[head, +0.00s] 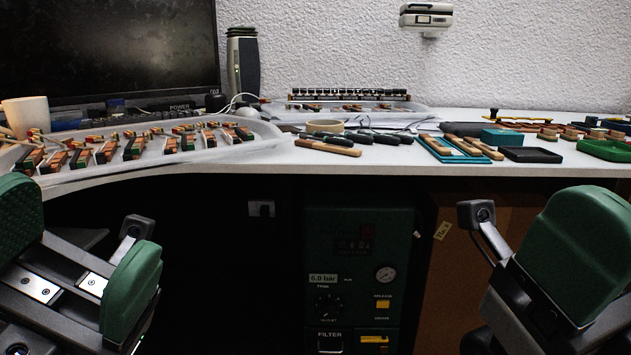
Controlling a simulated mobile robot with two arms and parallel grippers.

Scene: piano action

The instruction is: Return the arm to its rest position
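My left gripper (78,258) is at the lower left in the head view, in front of and below the worktop. Its two green-padded fingers stand apart with nothing between them, so it is open and empty. My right gripper (575,262) is at the lower right, also below the worktop's front edge. Only one green pad of it shows clearly; the other finger is out of frame or hidden, so its opening cannot be told. Neither gripper touches the worktop (400,158).
A tray of piano action parts (200,150) lies on the left of the worktop. Hand tools (328,147), a black tray (530,155) and a green tray (605,150) are further right. A dark green cabinet with a gauge (385,274) stands under the worktop.

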